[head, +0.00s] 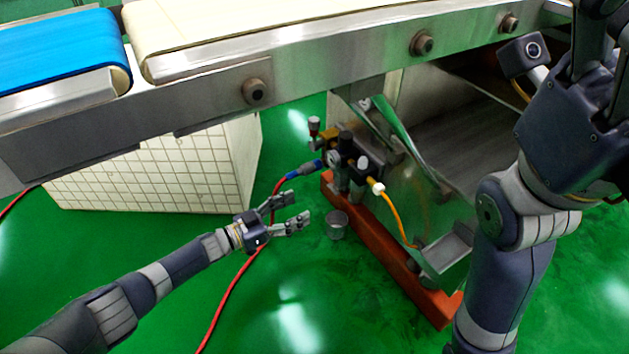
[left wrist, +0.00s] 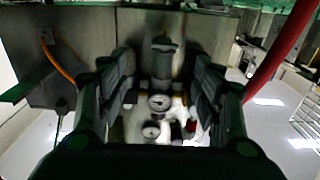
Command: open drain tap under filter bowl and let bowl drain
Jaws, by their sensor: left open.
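The filter and regulator unit (head: 352,158) is mounted at the front of the metal machine, with a round gauge (head: 333,158) on it. The filter bowl (head: 341,180) appears to hang below it; its drain tap is too small to make out. A small clear cup (head: 337,222) stands under the unit. My left gripper (head: 298,207) is open and empty, left of the bowl and apart from it. In the left wrist view a grey cylindrical part (left wrist: 163,58) and two gauges (left wrist: 160,102) show beyond the open fingers. My right gripper (head: 598,45) is at the upper right, partly cut off.
A red hose (head: 237,283) runs across the green floor to the unit, passing by my left gripper. An orange tube (head: 393,213) leads from the unit to the machine. An orange-red base beam (head: 395,265) lies below. The conveyor frame (head: 340,62) crosses overhead.

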